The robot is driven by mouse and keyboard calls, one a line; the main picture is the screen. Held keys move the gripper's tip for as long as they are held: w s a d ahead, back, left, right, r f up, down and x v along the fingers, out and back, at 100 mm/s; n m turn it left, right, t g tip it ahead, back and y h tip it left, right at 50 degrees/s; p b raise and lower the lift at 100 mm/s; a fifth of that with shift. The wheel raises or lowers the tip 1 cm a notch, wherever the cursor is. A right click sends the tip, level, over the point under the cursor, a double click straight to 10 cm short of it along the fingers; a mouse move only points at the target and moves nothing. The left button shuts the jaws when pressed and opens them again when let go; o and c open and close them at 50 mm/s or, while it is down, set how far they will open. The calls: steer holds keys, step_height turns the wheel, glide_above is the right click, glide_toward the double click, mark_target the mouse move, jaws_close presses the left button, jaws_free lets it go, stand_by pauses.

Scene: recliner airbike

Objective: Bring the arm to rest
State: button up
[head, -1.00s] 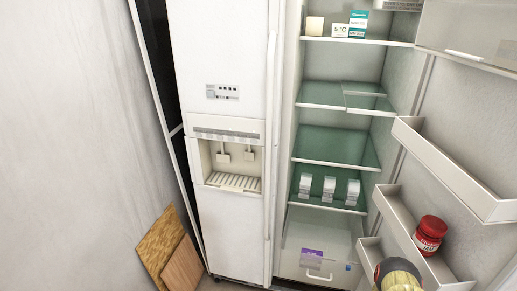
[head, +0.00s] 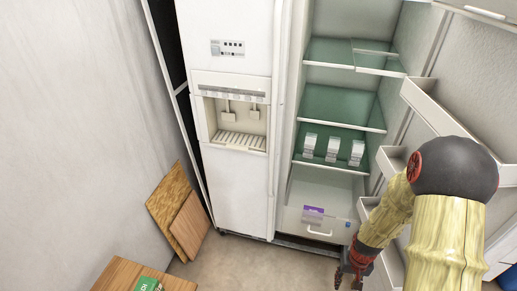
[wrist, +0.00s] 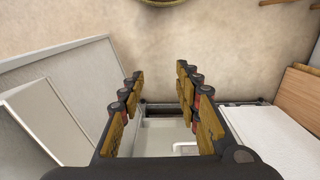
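My arm (head: 440,235), pale yellow with a black joint, reaches down at the right of the head view, in front of the open fridge door. My gripper (head: 355,268) hangs low beside the bottom drawer's right end in that view. In the wrist view my gripper (wrist: 160,76) has its two fingers spread apart with nothing between them. The drawer handle (wrist: 186,148) shows beyond the fingers, lower in the picture. Whether the gripper touches the drawer or door I cannot tell.
The fridge's drawer (head: 300,222) is shut, below several glass shelves. Door bins (head: 435,108) jut out near my arm. Wooden boards (head: 180,218) lean at the left wall. A wooden surface (head: 125,276) bearing a green item is at front left. Bare floor (head: 240,262) lies between.

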steer(key=s+a+r+n+t, duration=0.1)
steer(key=s+a+r+t, duration=0.1)
steer(key=r, duration=1.2)
steer(key=s+a+r+n+t+p, duration=0.1)
steer(key=s+a+r, duration=0.3)
steer(key=r, duration=1.1)
steer(key=s+a+r+n+t+p, duration=0.1)
steer(key=a+r, duration=0.5)
steer(key=r, duration=0.8)
steer(key=s+t, duration=0.1)
steer(key=s, duration=0.1)
steer(key=shift+s+a+r+t, duration=0.15)
steer(key=shift+s+a+t, duration=0.15)
steer(key=shift+a+t, duration=0.1)
